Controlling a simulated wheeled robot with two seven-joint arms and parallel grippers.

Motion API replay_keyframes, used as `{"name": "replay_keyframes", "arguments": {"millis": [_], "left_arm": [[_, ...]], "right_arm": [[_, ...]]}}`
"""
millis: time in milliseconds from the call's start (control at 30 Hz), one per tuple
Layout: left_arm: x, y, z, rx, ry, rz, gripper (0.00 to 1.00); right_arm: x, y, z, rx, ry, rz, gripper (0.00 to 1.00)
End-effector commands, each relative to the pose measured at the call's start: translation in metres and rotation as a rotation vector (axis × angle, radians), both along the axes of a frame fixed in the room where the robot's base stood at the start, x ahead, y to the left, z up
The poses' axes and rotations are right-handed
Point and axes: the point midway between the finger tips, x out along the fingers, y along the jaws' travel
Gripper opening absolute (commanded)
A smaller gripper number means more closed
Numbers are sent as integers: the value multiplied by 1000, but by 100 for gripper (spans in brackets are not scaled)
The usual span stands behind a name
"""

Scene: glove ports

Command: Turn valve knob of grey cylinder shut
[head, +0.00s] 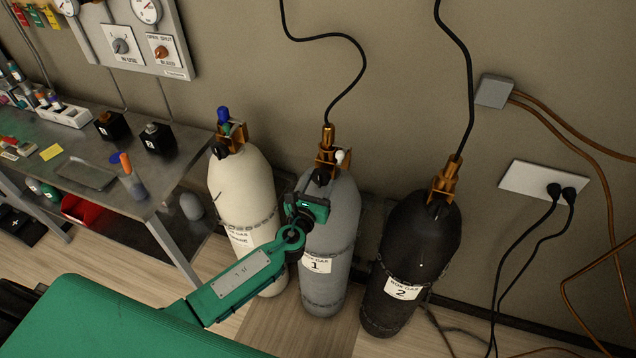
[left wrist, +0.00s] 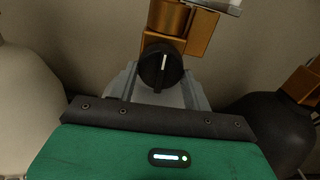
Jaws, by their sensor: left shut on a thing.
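The grey cylinder (head: 338,235), labelled 1, stands upright against the wall between two others. Its black valve knob (head: 321,177) sits on the front of the brass valve (head: 327,152) at the top. In the left wrist view the knob (left wrist: 161,66) faces me, its white pointer line upright. My left gripper (head: 316,187) reaches the grey cylinder's top from the front left. In the left wrist view its grey fingers (left wrist: 160,88) lie on both sides of the knob, shut on it. The fingers partly hide the knob's sides. My right gripper is not in view.
A cream cylinder (head: 240,185) stands close on the left and a black cylinder (head: 418,240), labelled 2, on the right. Hoses rise from the grey and black ones. A metal bench (head: 85,180) with small items is at the left. A gauge panel (head: 130,35) hangs above.

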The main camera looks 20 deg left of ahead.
Motion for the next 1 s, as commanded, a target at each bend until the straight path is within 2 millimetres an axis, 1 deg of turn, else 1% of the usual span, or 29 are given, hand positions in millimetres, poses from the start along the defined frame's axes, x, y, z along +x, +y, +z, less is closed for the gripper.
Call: {"name": "replay_keyframes", "arguments": {"millis": [233,633,667,700,733,767,1000], "left_arm": [[-1,0,-2,48,1,-1,27],[-1,0,-2,53,1,-1,27],[-1,0,-2,53,1,-1,53],[-1,0,-2,53,1,-1,61],[-1,0,-2,53,1,-1,67],[-1,0,-2,53,0,-1,70],[0,0,-1,52,-1,0,70]], "right_arm": [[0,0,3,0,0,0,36],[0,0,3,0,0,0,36],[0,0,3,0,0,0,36],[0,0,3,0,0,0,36],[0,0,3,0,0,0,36],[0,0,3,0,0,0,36],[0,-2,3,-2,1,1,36]]}}
